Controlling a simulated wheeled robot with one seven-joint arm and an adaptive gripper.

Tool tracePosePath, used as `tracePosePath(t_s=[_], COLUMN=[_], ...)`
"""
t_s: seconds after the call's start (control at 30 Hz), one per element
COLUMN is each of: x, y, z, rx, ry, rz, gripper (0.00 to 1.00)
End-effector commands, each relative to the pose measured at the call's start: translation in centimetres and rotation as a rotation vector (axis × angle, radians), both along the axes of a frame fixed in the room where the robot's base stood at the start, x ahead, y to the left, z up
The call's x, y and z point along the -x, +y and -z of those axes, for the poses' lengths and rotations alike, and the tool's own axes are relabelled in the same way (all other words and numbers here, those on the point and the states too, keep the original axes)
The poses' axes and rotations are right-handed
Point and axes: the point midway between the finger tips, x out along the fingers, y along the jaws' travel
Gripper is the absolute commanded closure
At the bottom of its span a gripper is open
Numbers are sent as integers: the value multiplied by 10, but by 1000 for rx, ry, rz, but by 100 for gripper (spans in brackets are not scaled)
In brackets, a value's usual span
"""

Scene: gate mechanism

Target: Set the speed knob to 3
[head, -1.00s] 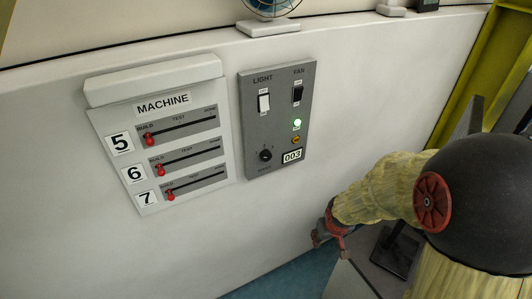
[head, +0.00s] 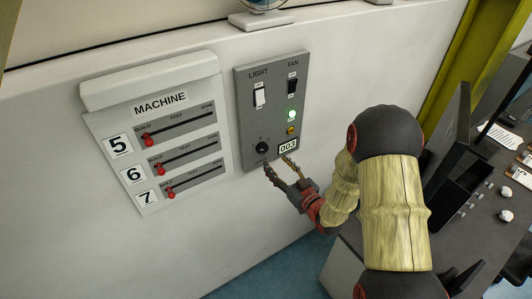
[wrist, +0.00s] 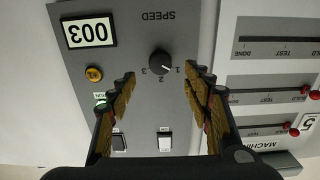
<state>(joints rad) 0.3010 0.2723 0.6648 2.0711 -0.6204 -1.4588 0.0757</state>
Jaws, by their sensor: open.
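The speed knob (head: 262,148) is a small black dial low on the grey control panel (head: 268,128). In the wrist view, which is upside down, the knob (wrist: 162,62) lies under the printed word SPEED, with marks 1, 2 and 3 around it. I cannot clearly tell which number it points at. My gripper (head: 278,165) is open and empty, just below and right of the knob in the head view. In the wrist view its fingertips (wrist: 160,74) are spread either side of the knob, apparently not touching it.
The panel also has a light switch (head: 259,95), a fan switch (head: 292,84), a lit green lamp (head: 291,114), a yellow button (head: 291,130) and a 003 label (head: 288,147). A machine panel (head: 170,130) with red sliders is to the left. A dark desk (head: 475,195) is at right.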

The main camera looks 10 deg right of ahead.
Motion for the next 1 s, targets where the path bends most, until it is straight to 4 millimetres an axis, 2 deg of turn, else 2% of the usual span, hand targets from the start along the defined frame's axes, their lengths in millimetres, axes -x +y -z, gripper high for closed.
tracePosePath(t_s=[0.53,0.7,0.93,1.0], x=[-65,-73,-73,-73], y=[22,23,23,24], z=[-1,-1,-1,-1], rx=[-3,-3,-3,-3], ry=[-3,-3,-2,-2], rz=[-1,1,1,1], gripper=[50,50,50,54])
